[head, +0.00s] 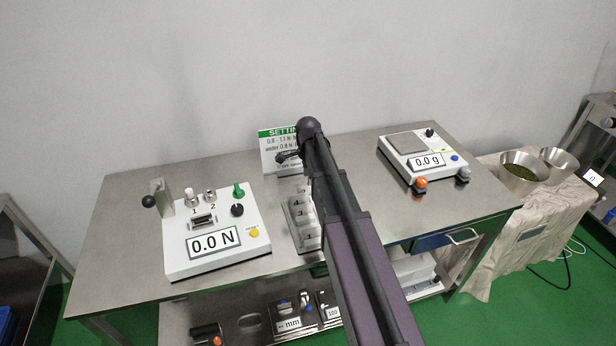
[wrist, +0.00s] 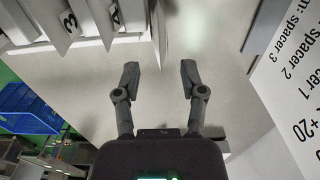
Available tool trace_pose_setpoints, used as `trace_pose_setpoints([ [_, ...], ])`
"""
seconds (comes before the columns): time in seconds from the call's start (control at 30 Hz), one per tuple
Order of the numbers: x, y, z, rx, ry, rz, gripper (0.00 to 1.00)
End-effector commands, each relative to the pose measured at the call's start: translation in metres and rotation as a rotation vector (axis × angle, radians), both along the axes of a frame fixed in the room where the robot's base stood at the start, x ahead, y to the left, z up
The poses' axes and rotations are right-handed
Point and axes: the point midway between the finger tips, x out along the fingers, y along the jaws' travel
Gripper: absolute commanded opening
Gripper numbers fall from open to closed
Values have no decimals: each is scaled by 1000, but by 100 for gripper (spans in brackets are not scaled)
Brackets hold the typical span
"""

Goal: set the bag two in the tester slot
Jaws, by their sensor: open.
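The tester (head: 215,236) is a white box at the left of the steel table, with a "0.0 N" display. Its slot (head: 203,220) is a small metal fixture above the display, below the labels 1 and 2. A numbered rack (head: 303,222) stands mid-table, partly hidden by my arm. In the wrist view the rack's white upright pieces (wrist: 70,22) carry the numbers 3 and 4. I cannot make out bag two in either view.
A green-headed sign (head: 275,150) stands behind the rack; a printed card (wrist: 290,75) is close at right in the wrist view. A "0.0 g" scale (head: 422,160) stands at the table's right. Table between tester and rack is clear. A blue crate (wrist: 28,108) shows below.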

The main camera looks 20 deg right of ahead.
Motion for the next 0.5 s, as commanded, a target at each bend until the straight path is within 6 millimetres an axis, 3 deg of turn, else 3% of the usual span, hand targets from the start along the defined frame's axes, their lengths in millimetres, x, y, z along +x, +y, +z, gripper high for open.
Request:
trace_pose_setpoints([
  [0.5,0,0,47,0,0,0,53],
])
